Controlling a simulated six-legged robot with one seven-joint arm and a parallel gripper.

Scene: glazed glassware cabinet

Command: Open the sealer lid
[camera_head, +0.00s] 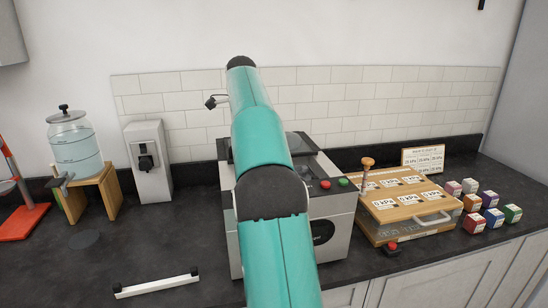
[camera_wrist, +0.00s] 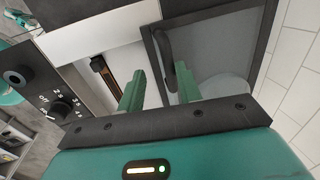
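The sealer (camera_head: 335,215) is a pale grey box with a dark top, partly hidden behind my arm in the head view. In the wrist view its lid (camera_wrist: 220,45) is a grey, see-through-looking panel in a dark frame. It appears shut, though the angle makes this hard to tell. A black curved handle (camera_wrist: 168,48) is on the lid near its left edge. My gripper (camera_wrist: 160,69) is open, its two green fingers apart, with the handle close by the right finger. I cannot tell whether they touch. The head view hides my gripper behind my arm.
A red button (camera_head: 325,184) and green button (camera_head: 343,182) sit on the sealer. To its right are a wooden-topped box (camera_head: 405,201) with a handle and several small coloured boxes (camera_head: 493,217). A white bar (camera_head: 156,285) lies front left. A glass dispenser (camera_head: 75,145) stands left.

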